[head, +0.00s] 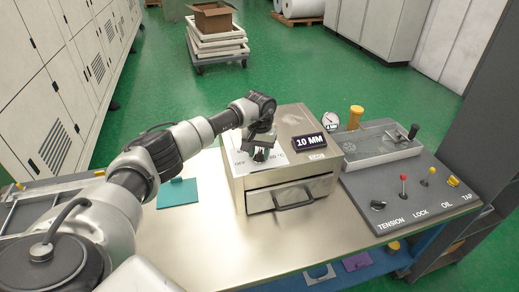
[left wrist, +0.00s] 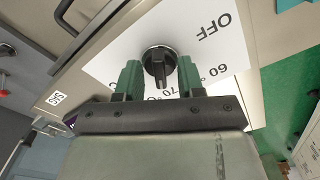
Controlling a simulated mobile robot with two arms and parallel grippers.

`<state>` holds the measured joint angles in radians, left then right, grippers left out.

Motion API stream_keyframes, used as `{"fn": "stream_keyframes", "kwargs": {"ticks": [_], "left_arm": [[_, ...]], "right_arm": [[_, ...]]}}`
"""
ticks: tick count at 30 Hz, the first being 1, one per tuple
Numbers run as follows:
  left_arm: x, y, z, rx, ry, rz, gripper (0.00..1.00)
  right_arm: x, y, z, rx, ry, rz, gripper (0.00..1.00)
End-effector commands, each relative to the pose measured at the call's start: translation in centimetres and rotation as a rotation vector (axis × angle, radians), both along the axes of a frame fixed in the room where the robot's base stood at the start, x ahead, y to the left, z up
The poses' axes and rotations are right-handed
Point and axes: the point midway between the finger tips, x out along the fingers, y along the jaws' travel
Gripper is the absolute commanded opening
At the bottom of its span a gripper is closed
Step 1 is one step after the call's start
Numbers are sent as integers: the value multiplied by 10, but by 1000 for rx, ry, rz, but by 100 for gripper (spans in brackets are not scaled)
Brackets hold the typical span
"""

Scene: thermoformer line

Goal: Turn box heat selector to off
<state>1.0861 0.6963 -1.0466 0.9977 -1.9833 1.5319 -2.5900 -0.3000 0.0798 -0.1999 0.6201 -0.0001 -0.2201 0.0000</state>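The heat box (head: 290,165) is a metal box on the bench with a front drawer and a "10 MM" display on top. Its heat selector is a black knob (left wrist: 160,62) on a white dial plate (left wrist: 120,55) printed with OFF, 60 and 70. In the left wrist view OFF is up and right of the knob, with the numbers below right. The knob's bar runs roughly up and down there; I cannot tell which mark it points at. My left gripper (head: 261,152) is over the dial, its green fingers (left wrist: 159,76) apart on either side of the knob, with gaps visible. My right gripper is out of view.
Right of the box is a grey panel (head: 390,225) with TENSION, LOCK, OIL and TAP controls. A teal plate (head: 178,193) lies left of the box. The bench front (head: 225,250) is clear. A cart with a cardboard box (head: 212,18) stands behind on the green floor.

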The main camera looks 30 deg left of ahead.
Motion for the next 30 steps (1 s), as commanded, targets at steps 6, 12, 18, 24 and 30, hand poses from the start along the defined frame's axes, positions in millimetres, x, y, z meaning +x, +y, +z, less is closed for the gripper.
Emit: {"fn": "stream_keyframes", "kwargs": {"ticks": [6, 12, 18, 24, 30], "left_arm": [[0, 0, -1, 0, 0, 0, 38], [0, 0, -1, 0, 0, 0, 11], [0, 0, 0, 0, 0, 0, 0], [0, 0, -1, 0, -1, 24, 0], [1, 0, -2, -1, -1, 113, 0]], "right_arm": [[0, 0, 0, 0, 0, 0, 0], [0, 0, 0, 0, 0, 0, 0], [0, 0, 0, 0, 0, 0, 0], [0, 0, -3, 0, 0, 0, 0], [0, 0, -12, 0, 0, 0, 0]]}}
